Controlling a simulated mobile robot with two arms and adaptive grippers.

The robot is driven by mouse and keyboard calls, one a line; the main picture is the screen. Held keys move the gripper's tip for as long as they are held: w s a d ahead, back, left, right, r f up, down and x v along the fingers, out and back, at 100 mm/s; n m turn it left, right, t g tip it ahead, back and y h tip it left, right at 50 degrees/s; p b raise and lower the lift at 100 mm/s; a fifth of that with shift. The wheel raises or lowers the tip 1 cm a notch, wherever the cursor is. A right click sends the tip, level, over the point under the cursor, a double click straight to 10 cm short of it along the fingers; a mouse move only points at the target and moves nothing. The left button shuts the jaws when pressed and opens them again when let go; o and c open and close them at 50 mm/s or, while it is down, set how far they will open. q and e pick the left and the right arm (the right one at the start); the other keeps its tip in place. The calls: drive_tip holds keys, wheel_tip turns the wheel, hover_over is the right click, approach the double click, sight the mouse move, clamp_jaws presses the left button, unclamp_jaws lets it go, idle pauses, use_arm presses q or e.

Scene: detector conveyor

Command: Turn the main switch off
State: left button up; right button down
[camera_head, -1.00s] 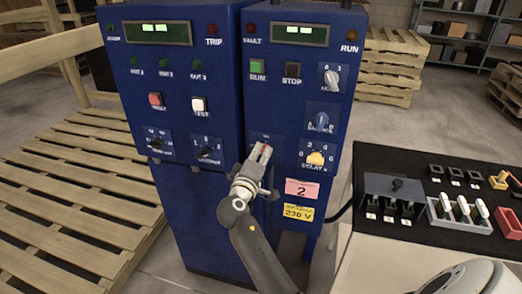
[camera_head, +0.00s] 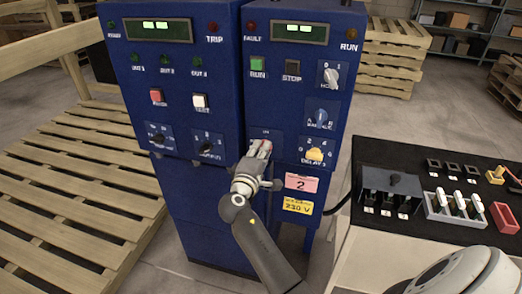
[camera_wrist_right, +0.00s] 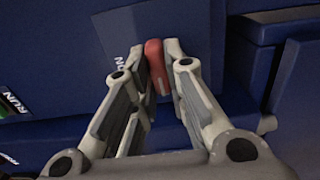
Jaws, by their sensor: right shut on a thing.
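The main switch is a red handle (camera_head: 265,146) low on the right-hand blue cabinet (camera_head: 240,215). It also shows in the right wrist view (camera_wrist_right: 154,58), beside a plate with partly covered lettering that looks like "ON". My right gripper (camera_head: 260,158) is at the cabinet front, its fingers on both sides of the red handle and shut on it. In the right wrist view the fingertips (camera_wrist_right: 160,75) press against the handle's sides. The fingers hide part of the handle and its plate. My left gripper is not in view.
A yellow delay knob (camera_head: 315,154) sits just right of my gripper, above a pink label (camera_head: 299,182) and a yellow 230 V label (camera_head: 297,205). A black-topped table (camera_head: 400,235) with switches and trays stands at right. Wooden pallets (camera_head: 70,195) lie at left.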

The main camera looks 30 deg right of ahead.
drive_tip(key=shift+r, duration=0.15)
drive_tip(key=c, duration=1.5)
unclamp_jaws()
drive_tip(key=shift+o, duration=0.2)
drive_tip(key=shift+w, duration=0.1)
drive_tip(key=shift+f, duration=0.2)
drive_tip(key=v, duration=1.2)
